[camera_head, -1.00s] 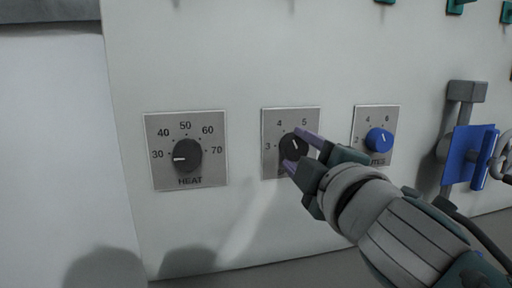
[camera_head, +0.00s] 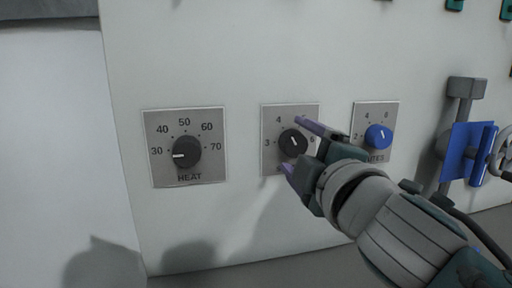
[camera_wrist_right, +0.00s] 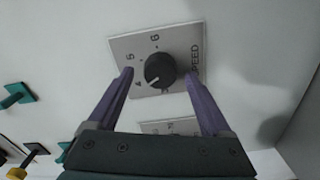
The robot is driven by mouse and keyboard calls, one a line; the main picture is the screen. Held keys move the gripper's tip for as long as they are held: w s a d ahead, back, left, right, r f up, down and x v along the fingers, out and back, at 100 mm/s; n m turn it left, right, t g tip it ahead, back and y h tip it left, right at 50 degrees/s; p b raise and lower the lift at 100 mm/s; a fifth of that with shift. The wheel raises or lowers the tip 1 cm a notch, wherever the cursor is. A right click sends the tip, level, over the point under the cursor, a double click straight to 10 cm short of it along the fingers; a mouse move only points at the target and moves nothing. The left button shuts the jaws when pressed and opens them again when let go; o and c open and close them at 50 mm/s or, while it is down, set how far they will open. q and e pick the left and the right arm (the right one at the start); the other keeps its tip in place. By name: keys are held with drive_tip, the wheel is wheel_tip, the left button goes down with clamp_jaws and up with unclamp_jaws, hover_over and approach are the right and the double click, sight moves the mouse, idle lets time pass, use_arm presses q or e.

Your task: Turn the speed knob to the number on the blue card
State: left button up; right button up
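The black speed knob (camera_head: 293,142) sits on a grey plate (camera_head: 270,166) marked 3, 4 and 6 in the head view; a finger covers part of the scale. In the right wrist view the knob (camera_wrist_right: 160,70) stands between the fingers, with SPEED printed at the right. My right gripper (camera_head: 296,146) is open, its purple fingers on either side of the knob, apart from it. It also shows open in the wrist view (camera_wrist_right: 160,82). No blue card with a readable number shows. My left gripper is not in view.
A black heat knob (camera_head: 187,152) is on a plate to the left. A blue minutes knob (camera_head: 378,137) is on a plate to the right, close to my right wrist. A blue panel (camera_head: 461,152) on a grey bracket stands further right. The wall between the plates is bare.

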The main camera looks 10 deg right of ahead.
drive_tip(key=s, duration=1)
drive_tip(key=shift+d, duration=0.2)
